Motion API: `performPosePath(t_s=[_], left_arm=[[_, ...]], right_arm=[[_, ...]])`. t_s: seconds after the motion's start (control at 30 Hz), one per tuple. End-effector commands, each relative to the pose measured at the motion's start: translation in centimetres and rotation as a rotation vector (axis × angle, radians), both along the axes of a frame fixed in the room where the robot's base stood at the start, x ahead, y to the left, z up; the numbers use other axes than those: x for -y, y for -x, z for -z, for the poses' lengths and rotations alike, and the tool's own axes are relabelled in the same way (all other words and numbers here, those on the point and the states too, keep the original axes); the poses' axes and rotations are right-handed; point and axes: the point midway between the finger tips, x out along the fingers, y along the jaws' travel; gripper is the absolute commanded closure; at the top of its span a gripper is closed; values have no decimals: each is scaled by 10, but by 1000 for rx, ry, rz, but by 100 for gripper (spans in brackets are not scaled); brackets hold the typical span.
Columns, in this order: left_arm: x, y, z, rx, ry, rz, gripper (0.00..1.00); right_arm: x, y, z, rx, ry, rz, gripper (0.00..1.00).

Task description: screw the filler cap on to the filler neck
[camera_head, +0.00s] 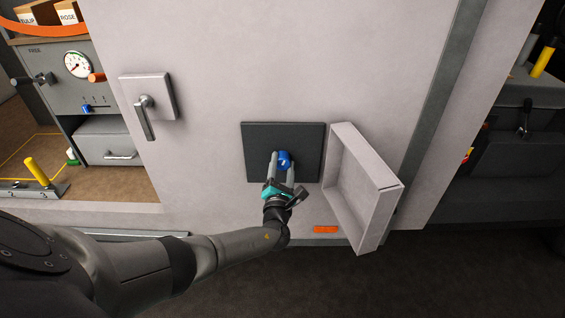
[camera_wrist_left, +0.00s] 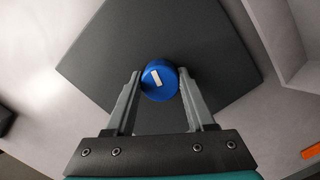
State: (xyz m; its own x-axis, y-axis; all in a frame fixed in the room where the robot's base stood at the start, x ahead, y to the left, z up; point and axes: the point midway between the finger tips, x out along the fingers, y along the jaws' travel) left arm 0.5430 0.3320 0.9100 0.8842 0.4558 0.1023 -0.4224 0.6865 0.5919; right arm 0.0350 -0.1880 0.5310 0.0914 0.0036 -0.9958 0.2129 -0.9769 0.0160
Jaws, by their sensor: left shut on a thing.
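The blue filler cap (camera_head: 285,158) is at the dark square recess panel (camera_head: 258,135) in the pale vehicle wall. My left gripper (camera_head: 283,164) is shut on the cap, one finger on each side. In the left wrist view the cap (camera_wrist_left: 160,81) shows its round face with a white bar mark, tilted, between the fingertips of my left gripper (camera_wrist_left: 159,84). The filler neck is hidden behind the cap, so I cannot tell how far the cap sits on it. My right gripper is not in view.
An open box-shaped flap (camera_head: 366,190) stands out just right of the panel, close to my left gripper. A door handle (camera_head: 146,115) is on the wall at upper left. An orange marker (camera_head: 326,229) is below. A grey cabinet with a gauge (camera_head: 77,65) stands at far left.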

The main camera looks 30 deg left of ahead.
Motion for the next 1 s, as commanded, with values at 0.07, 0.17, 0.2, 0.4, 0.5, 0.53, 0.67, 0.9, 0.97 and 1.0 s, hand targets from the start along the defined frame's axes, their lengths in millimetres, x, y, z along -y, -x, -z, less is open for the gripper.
performPosePath(t_s=[0.07, 0.17, 0.2, 0.4, 0.5, 0.53, 0.67, 0.9, 0.97, 1.0], left_arm=[[1, 0, -2, -21, -35, 1, 100], [1, 0, -1, -41, -66, 2, 100], [1, 0, -1, -44, -72, 2, 100], [1, 0, 0, -46, -76, 1, 100], [1, 0, 0, -46, -75, 1, 36], [1, 0, 0, -46, -75, 1, 33], [0, 0, 0, -46, -75, 1, 18], [0, 0, 0, -46, -74, 1, 10], [0, 0, 0, -46, -74, 1, 10], [1, 1, 0, -46, -74, 1, 10]], right_arm=[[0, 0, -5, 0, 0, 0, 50], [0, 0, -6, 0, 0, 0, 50], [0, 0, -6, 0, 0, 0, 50], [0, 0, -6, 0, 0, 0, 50], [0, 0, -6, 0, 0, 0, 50], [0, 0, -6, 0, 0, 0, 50], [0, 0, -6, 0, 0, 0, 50], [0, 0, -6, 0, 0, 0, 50], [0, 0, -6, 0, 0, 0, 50], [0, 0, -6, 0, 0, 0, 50]])
